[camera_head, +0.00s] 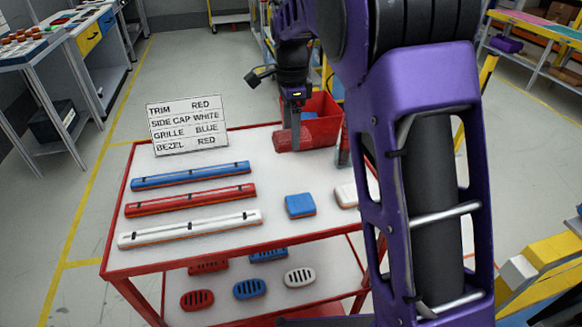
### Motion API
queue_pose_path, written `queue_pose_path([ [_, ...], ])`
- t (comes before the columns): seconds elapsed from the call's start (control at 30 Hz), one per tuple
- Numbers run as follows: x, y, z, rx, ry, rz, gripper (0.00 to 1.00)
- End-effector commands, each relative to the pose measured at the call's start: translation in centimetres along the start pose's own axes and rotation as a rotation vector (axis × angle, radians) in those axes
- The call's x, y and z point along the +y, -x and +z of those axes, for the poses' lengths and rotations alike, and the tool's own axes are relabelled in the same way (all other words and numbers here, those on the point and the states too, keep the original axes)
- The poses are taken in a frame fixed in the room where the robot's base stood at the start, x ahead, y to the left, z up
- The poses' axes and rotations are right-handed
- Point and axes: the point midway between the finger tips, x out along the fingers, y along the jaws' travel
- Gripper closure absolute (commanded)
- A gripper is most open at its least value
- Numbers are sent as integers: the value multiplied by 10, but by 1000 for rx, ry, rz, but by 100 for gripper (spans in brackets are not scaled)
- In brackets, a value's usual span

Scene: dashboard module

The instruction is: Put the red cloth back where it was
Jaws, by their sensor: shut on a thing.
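My gripper (295,140) points down at the back right of the red-framed cart. It is shut on a red piece that appears to be the red cloth (282,142), which shows on both sides of the fingers. The cloth is at or just above the white cart top; I cannot tell if it touches. A red bin (328,125) stands right behind it, with something blue (309,115) inside. My arm hides part of the cart's right side.
A sign (188,125) stands at the cart's back left. Blue (190,176), red (190,200) and white (190,229) trim strips lie in front of it. A blue cap (300,206) and a white cap (346,195) lie to the right. Grilles (250,289) sit on the lower shelf.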

Motion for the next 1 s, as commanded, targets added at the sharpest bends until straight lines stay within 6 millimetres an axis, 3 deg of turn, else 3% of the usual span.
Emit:
queue_pose_path([
  [0.1,1,-24,0,0,-7,5,71],
  [0.37,1,-49,0,0,-5,3,71],
  [0.63,1,-90,-1,1,-5,5,71],
  [1.0,1,-95,0,1,-4,1,71],
])
